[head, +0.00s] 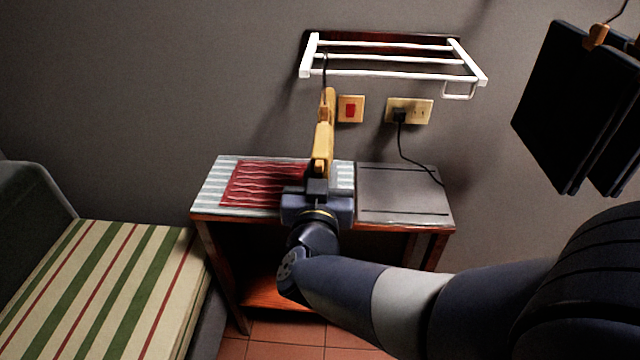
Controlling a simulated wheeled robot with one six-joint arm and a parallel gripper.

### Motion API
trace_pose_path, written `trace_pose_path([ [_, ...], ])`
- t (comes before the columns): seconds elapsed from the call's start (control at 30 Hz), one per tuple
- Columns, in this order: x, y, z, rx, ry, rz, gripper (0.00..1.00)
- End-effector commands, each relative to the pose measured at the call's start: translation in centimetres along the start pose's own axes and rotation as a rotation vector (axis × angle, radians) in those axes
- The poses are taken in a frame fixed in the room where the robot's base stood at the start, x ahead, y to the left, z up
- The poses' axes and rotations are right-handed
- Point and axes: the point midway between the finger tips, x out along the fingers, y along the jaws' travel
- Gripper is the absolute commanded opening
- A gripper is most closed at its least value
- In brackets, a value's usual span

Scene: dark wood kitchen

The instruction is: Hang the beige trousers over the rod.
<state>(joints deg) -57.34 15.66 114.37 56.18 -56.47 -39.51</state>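A narrow tan piece (324,135) with a thin dark hook at its top rises from my gripper (318,186). It looks like a wooden hanger seen edge-on. I cannot tell whether any beige cloth is part of it, and no beige trousers show clearly elsewhere. My gripper appears shut on its lower end, above the small table. A white wall rack (400,58) with several rods is above and behind. The hook's tip overlaps the rack's front left in the picture; I cannot tell whether they touch.
A wooden table (446,224) holds a striped cloth (212,190), a red patterned mat (258,184) and a dark flat panel (402,195). Dark garments (565,105) hang at the upper right. A plug with a cord (400,116) is on the wall. A striped bed (100,285) is left.

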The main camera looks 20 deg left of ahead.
Motion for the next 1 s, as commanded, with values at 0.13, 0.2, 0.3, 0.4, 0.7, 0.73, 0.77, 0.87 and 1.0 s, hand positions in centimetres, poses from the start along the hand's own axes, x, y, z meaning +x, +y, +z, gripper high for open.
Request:
trace_pose_path([
  [0.13,1.2,0.0,0.0,0.001,0.003,0.002,0.0],
  [0.2,1.8,0.1,-0.1,0.002,0.004,0.003,0.0],
  [0.3,2.5,0.0,-0.1,0.001,0.004,0.001,0.0],
  [0.4,3.4,0.0,-0.1,0.001,0.004,0.002,0.0],
  [0.7,4.1,0.0,1.8,0.0,0.003,0.0,0.0],
  [0.73,4.1,0.0,2.0,0.0,0.003,0.0,0.0],
  [0.77,4.1,0.0,2.2,0.0,0.003,0.0,0.0],
  [0.87,4.1,0.0,2.9,-0.001,0.003,0.0,0.0],
  [1.0,4.1,0.0,3.5,0.0,0.003,0.0,0.0],
])
